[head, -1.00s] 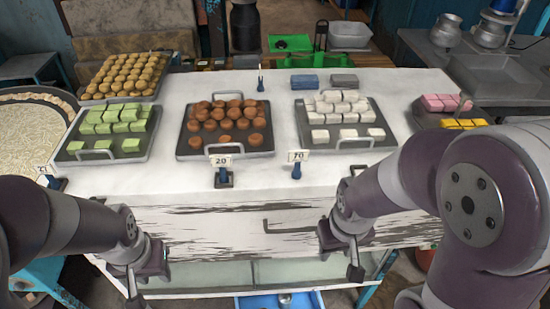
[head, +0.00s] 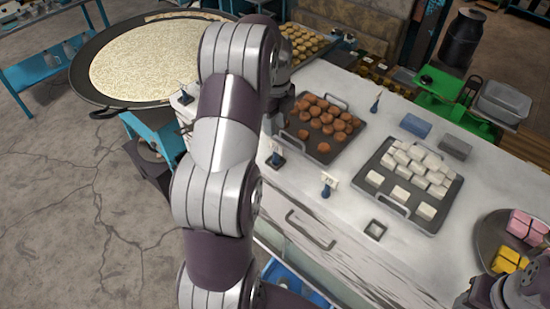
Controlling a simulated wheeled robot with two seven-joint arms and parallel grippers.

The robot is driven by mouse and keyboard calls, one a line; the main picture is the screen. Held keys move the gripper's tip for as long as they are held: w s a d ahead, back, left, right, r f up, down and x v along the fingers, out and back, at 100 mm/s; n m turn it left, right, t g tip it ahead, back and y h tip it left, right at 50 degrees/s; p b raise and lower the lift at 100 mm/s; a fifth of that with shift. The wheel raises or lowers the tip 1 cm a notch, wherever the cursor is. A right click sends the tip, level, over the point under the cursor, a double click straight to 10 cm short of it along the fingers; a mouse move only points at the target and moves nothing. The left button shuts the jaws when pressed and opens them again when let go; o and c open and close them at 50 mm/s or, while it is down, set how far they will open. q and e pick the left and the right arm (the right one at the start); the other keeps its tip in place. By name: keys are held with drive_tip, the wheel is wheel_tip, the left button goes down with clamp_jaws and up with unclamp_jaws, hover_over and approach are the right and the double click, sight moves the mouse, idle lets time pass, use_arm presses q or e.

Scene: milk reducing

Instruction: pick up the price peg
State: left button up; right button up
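Several price pegs with blue stems and small white cards stand on the white counter. One peg (head: 327,185) stands at the front edge between the brown and white sweets. Another peg (head: 276,158) on a dark base is near the brown-sweets tray, right of my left arm. A third peg (head: 375,105) stands behind the trays, and one (head: 184,95) is at the counter's left end. My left gripper (head: 274,122) is over the counter at the left edge of the brown-sweets tray, mostly hidden by its own arm. Its fingers are not clear. My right wrist shows at the bottom right; its fingers are out of frame.
Trays of brown sweets (head: 290,128) and white sweets (head: 383,203) lie on the counter (head: 445,262). A small square item (head: 375,230) is at the front edge. A large round pan (head: 85,85) stands at the left. The floor (head: 70,210) at the lower left is clear.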

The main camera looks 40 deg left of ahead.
sight(276, 144)
use_arm(q)
drive_tip(key=shift+d+f+b, duration=0.2)
drive_tip(key=shift+f+b, duration=0.15)
drive_tip(key=shift+f, duration=0.8)
drive_tip(key=shift+w+d+f, duration=0.1)
drive_tip(key=shift+d+f, duration=0.1)
drive_tip(key=shift+d, duration=0.05)
drive_tip(key=shift+d+f+b, duration=0.1)
drive_tip(key=shift+f+b, duration=0.65)
drive_tip(key=f, duration=0.1)
drive_tip(key=f+p, duration=0.2)
drive_tip(key=shift+s+a, duration=0.3)
drive_tip(key=shift+a, duration=0.05)
drive_tip(key=shift+f, duration=0.25)
drive_tip(key=shift+c, duration=1)
drive_tip(key=shift+d, duration=0.1)
clamp_jaws()
use_arm(e)
drive_tip(key=shift+d+f, duration=0.4)
drive_tip(key=shift+f, duration=0.45)
